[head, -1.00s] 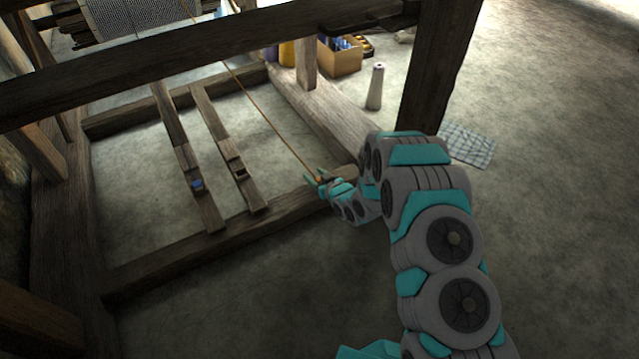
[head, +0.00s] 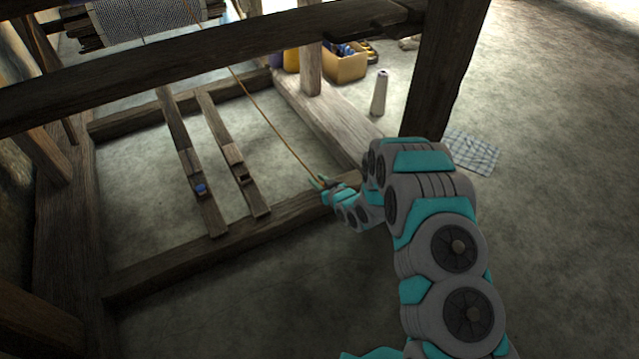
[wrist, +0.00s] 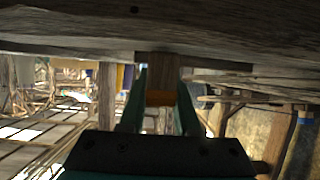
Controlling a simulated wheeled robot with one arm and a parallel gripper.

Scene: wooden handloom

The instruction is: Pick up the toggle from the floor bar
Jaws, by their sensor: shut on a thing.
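My gripper (head: 322,184) is low at the right end of the wooden floor bar (head: 180,262). In the wrist view my gripper (wrist: 161,98) is shut, with a small orange-brown piece, the toggle (wrist: 160,98), between its teal fingers. A thin cord (head: 268,122) runs from the gripper up and left to the loom. In the head view the toggle is too small and too covered by the fingers to make out. I cannot tell whether it still touches the bar.
Two wooden treadles (head: 190,165) (head: 232,155) lie left of my gripper. A thick loom post (head: 445,70) stands close to my arm on the right. A pale cone (head: 380,92), a box (head: 345,66) and a checked cloth (head: 470,152) are behind. Open floor lies to the right.

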